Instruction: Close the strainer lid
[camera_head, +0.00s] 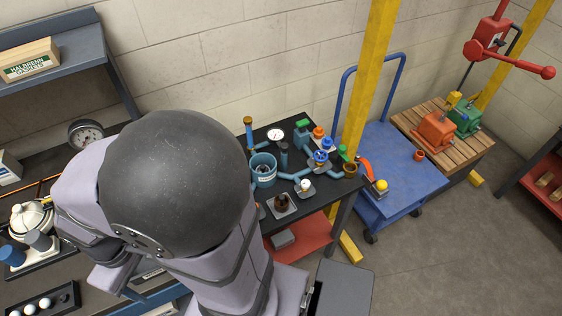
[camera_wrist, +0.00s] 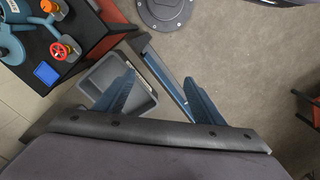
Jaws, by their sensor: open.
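In the head view a teal cylindrical pot (camera_head: 263,177), which looks like the strainer body, stands among teal pipework on the dark table. Its top looks open, with something dark inside. I cannot make out a lid for certain. In the wrist view my gripper (camera_wrist: 159,76) is open and empty, its two blue fingers spread wide. It is to the right of the dark table corner, and no strainer shows between the fingers. In the head view my arm hides part of the bench, and the fingers cannot be made out clearly.
Several valves and fittings crowd the dark table; a red handwheel (camera_wrist: 62,49) and a blue square (camera_wrist: 46,73) show in the wrist view. A grey tray (camera_wrist: 145,105) lies below my left finger. A blue cart (camera_head: 390,168) and a yellow post (camera_head: 369,85) stand right.

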